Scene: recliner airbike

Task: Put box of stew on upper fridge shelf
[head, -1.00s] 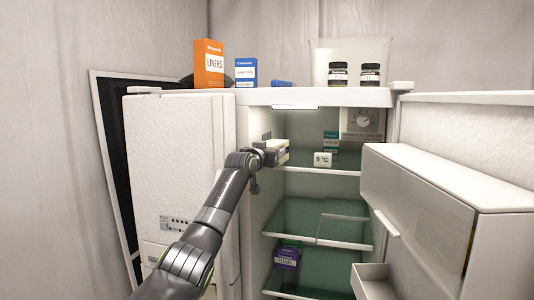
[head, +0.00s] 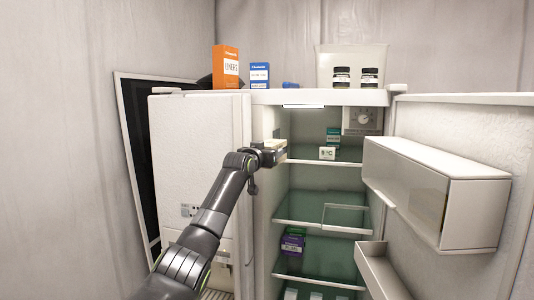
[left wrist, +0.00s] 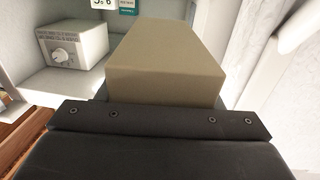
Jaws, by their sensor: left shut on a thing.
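My left arm comes in from below, with its gripper (head: 270,155) at the left side of the open fridge. The left gripper is shut on the box of stew (head: 276,145), a pale box mostly hidden behind the gripper in the head view. In the left wrist view the box (left wrist: 168,60) shows as a plain beige block beyond the black gripper. The upper fridge shelf (head: 348,155) is glass with a white front edge. The box is near its left end, at about shelf height; I cannot tell whether they touch. My right gripper is not in view.
A teal box (head: 333,137) and a white temperature display (head: 327,153) are on the upper shelf. A dial unit (head: 362,120) is above right; it also shows in the left wrist view (left wrist: 75,47). A purple box (head: 292,244) sits lower. The open door (head: 435,190) is at right.

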